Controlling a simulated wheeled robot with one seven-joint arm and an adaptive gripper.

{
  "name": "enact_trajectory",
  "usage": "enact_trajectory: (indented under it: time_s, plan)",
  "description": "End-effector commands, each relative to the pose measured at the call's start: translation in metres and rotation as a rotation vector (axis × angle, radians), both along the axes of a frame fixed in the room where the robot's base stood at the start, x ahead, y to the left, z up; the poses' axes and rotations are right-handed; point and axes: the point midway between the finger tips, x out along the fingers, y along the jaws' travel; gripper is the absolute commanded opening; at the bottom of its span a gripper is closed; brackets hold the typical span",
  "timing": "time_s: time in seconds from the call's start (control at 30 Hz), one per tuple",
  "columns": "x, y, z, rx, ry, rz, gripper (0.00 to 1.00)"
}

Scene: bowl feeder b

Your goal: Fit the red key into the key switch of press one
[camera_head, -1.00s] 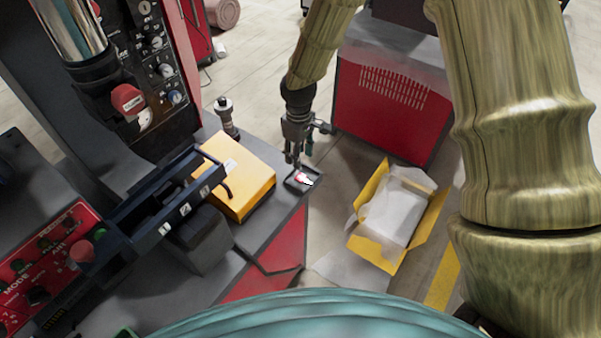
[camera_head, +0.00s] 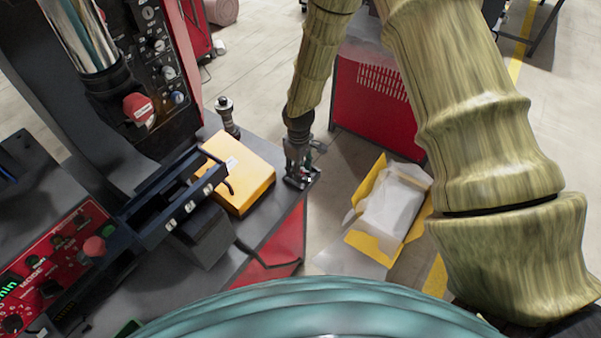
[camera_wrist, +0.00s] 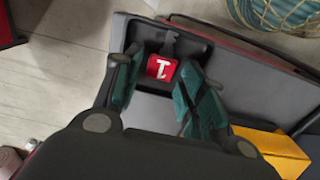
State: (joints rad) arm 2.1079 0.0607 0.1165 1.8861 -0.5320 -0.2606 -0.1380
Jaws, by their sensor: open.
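The red key (camera_wrist: 161,68) has a white mark on its red head. It lies in a small black tray (camera_wrist: 199,45) at the table's corner. My gripper (camera_wrist: 158,84) is open, with its two teal-padded fingers on either side of the red head in the wrist view. I cannot tell whether they touch it. In the head view my gripper (camera_head: 298,182) is down at the tray and hides the key. The press panel (camera_head: 160,60) at the upper left carries several knobs and switches. I cannot make out which one is the key switch.
A yellow box (camera_head: 240,172) sits left of my gripper, with a dark drawer-like frame (camera_head: 170,200) beyond it. A metal fitting (camera_head: 227,117) stands behind the box. A red control panel (camera_head: 50,260) is at lower left. An open yellow carton (camera_head: 367,242) is right of the table.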

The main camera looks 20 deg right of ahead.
Motion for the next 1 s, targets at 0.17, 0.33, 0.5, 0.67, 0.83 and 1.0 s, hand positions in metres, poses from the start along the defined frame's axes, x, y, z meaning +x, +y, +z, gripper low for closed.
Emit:
enact_trajectory:
  time_s: [0.17,0.33,0.5,0.67,0.83,1.0]
  plan:
    - [-0.0006,0.0001,-0.0080,-0.001,0.001,0.000,0.41]
    - [-0.0002,0.0001,-0.0092,0.000,0.000,0.000,0.41]
    - [-0.0003,0.0002,-0.0092,0.000,0.000,0.000,0.41]
    - [-0.0003,0.0001,-0.0101,0.000,0.000,0.000,0.41]
    - [-0.0003,0.0002,-0.0120,0.000,0.000,0.000,0.41]
    - [-0.0003,0.0002,-0.0115,0.000,0.000,0.000,0.14]
